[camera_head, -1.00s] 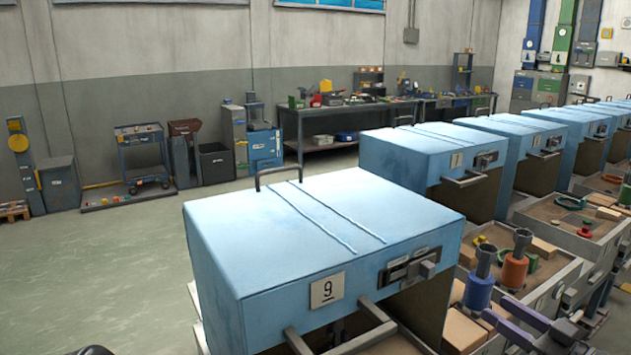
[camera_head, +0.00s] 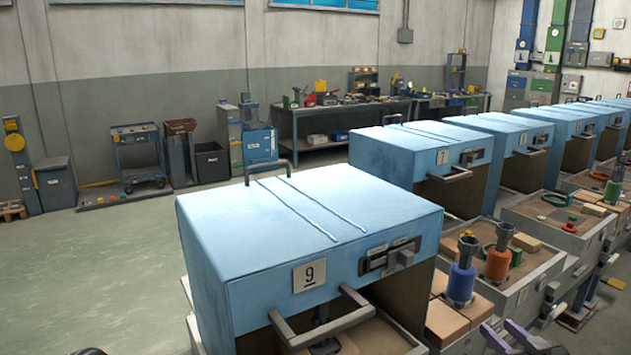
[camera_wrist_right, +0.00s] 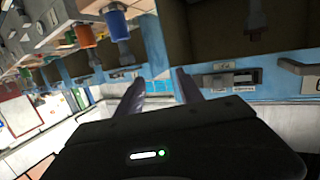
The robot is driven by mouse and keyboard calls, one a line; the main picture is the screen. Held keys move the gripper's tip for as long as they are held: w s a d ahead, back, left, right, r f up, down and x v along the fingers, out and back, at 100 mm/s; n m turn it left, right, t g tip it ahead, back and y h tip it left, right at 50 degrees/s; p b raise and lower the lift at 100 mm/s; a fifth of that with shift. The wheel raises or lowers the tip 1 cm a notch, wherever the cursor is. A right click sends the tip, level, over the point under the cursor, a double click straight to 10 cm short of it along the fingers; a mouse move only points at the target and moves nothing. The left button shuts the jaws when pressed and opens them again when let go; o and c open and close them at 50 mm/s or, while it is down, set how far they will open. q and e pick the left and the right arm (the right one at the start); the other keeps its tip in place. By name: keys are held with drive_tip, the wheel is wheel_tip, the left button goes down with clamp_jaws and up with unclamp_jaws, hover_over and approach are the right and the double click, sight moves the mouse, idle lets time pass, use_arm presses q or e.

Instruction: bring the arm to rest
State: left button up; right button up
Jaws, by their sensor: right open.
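My right gripper (camera_head: 507,338) shows at the bottom right edge of the head view, only its purple-grey finger parts in the frame. In the right wrist view its two fingers (camera_wrist_right: 160,88) stand apart with nothing between them. The gripper is beside the blue oven marked 9 (camera_head: 310,215), to its right and near the bench with the brown blocks. A dark rounded piece at the bottom left edge of the head view is too small to tell. My left gripper does not show.
Blue oven 9 has a grey handle (camera_head: 322,325) at its open front. A blue cylinder (camera_head: 462,272) and an orange cylinder (camera_head: 499,255) stand on the bench to its right. More blue ovens (camera_head: 420,152) run back in a row. Open floor (camera_head: 90,270) lies at left.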

drive_tip(key=s+a+f+m+g, duration=0.1)
drive_tip(key=s+a+f+g, duration=0.2)
drive_tip(key=a+f, duration=0.35)
drive_tip(key=s+a+f+m+g, duration=0.1)
drive_tip(key=s+a+f+g, duration=0.15)
drive_tip(key=f, duration=0.75)
drive_tip(key=s+a+f+m+g, duration=0.1)
drive_tip(key=s+a+f+g, duration=0.1)
drive_tip(key=a+f, duration=0.5)
drive_tip(key=s+a+f+g, duration=0.2)
drive_tip(key=s+a+f, duration=0.2)
drive_tip(key=s, duration=0.3)
drive_tip(key=s+a+f+g+y, duration=0.1)
drive_tip(key=s+a+f+g, duration=0.2)
drive_tip(key=s+a+f, duration=0.2)
drive_tip(key=s+a+f+g+y, duration=0.1)
drive_tip(key=s+a+f, duration=0.4)
drive_tip(key=s, duration=0.5)
drive_tip(key=shift+s+a+g, duration=0.3)
drive_tip(key=shift+a+g, duration=0.55)
drive_tip(key=shift+a, duration=0.35)
